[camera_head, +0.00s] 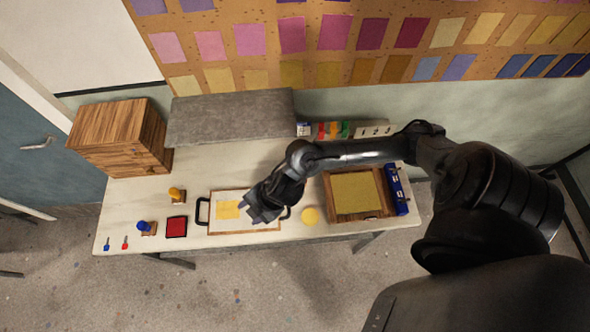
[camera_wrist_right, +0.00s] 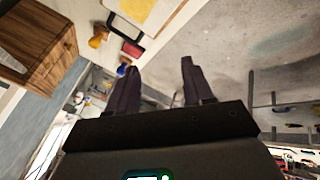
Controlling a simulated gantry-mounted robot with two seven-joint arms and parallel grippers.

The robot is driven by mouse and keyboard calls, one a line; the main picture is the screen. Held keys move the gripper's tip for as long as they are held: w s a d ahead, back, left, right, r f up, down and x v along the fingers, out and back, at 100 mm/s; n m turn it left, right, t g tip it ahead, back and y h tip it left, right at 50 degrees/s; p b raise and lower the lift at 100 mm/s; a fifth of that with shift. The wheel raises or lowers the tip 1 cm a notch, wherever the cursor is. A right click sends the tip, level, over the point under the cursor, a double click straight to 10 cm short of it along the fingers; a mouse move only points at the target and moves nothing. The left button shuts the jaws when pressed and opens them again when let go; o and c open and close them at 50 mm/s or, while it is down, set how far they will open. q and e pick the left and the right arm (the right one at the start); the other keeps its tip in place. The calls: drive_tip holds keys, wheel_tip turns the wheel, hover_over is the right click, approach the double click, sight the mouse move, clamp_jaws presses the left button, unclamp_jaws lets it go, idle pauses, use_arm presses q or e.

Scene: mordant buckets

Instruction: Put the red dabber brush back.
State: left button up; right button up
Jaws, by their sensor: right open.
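A small red upright item (camera_head: 125,243), which looks like the red dabber brush, is at the front left corner of the table, beside a similar blue one (camera_head: 106,244). It is too small to see in detail. A rack of red, orange and green pieces (camera_head: 333,131) stands at the back by the wall; I cannot tell if a dabber is among them. My right gripper (camera_head: 262,208) is above the right part of a handled tray (camera_head: 204,226) with a yellow-marked sheet. In the right wrist view its fingers (camera_wrist_right: 160,66) are apart with nothing between them. My left gripper is out of view.
Yellow (camera_head: 176,194) and blue (camera_head: 147,228) knobbed stamps and a red pad (camera_head: 176,227) lie between the tray and the left corner. A wooden cabinet (camera_head: 115,135) and grey slab (camera_head: 230,118) stand behind. A framed yellow panel (camera_head: 356,192) and blue level-like bar (camera_head: 396,190) are right.

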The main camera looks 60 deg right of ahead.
drive_tip(key=s+a+r+m+t, duration=0.1)
drive_tip(key=a+r+m+t, duration=0.1)
drive_tip(key=a+r+m, duration=0.25)
drive_tip(key=s+d+f+m+g+h, duration=0.1)
drive_tip(key=s+d+m+g+h, duration=0.2)
drive_tip(key=s+d+m, duration=0.5)
drive_tip(key=s+m, duration=0.1)
drive_tip(key=s, duration=0.2)
drive_tip(key=shift+f+g, duration=0.25)
drive_tip(key=shift+g, duration=0.15)
wheel_tip(320, 180, up, 5)
drive_tip(key=p, duration=0.4)
drive_tip(key=shift+f+p, duration=0.15)
drive_tip(key=shift+p, duration=0.2)
